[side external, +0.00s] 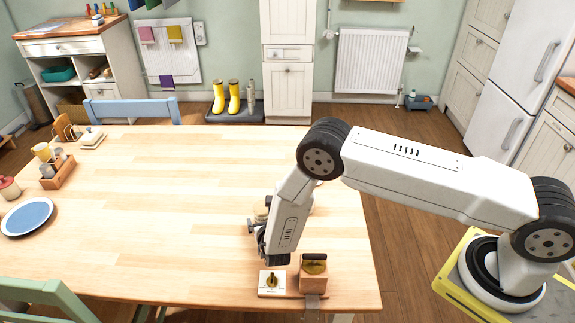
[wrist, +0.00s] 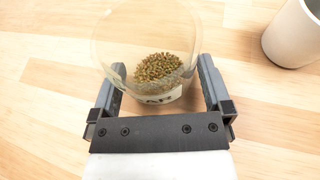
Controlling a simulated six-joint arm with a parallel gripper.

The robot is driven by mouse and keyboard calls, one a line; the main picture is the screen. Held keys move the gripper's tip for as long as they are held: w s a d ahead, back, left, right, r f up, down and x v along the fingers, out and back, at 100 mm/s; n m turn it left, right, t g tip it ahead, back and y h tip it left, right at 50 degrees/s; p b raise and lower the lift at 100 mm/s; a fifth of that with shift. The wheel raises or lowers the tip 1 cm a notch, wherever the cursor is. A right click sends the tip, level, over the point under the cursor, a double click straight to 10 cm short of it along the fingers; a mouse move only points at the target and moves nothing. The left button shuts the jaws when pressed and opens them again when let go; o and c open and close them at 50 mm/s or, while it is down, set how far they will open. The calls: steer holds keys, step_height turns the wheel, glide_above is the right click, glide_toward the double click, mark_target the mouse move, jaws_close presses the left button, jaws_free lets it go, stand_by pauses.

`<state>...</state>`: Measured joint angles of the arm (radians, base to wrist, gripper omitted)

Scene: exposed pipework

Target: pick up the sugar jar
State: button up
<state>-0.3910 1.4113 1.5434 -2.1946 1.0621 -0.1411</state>
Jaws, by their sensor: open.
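A clear jar (wrist: 158,70) holding greenish-brown grains stands on the table in the wrist view. Its pale label (wrist: 160,97) is only partly readable, and I see no sugar in it. My gripper (wrist: 161,66) is open, with one finger on each side of the jar's lower part; I cannot tell whether either finger touches it. In the side external view my gripper (side external: 262,243) is low over the table's right part, and the jar (side external: 260,212) is mostly hidden behind it. No jar is readable as sugar.
A white cup (wrist: 295,35) stands to the right of the jar in the wrist view. A wooden block (side external: 313,273) and a small card (side external: 271,283) sit at the table's front edge. A blue plate (side external: 27,217) and a wooden caddy (side external: 58,172) are far left. The table's middle is clear.

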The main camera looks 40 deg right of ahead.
steer(key=shift+w+d, duration=0.1)
steer(key=shift+w, duration=0.05)
stand_by(0.4)
steer(key=c, duration=1.3)
steer(key=shift+r, duration=1.1)
steer(key=s+r, duration=0.3)
steer(key=s, duration=0.1)
steer(key=s+d+r, duration=0.1)
steer(key=s+r, duration=0.3)
steer(key=s, duration=0.1)
steer(key=s+r, duration=0.3)
steer(key=s, duration=0.2)
steer(key=shift+d+r, duration=0.35)
steer(key=shift+w, duration=0.1)
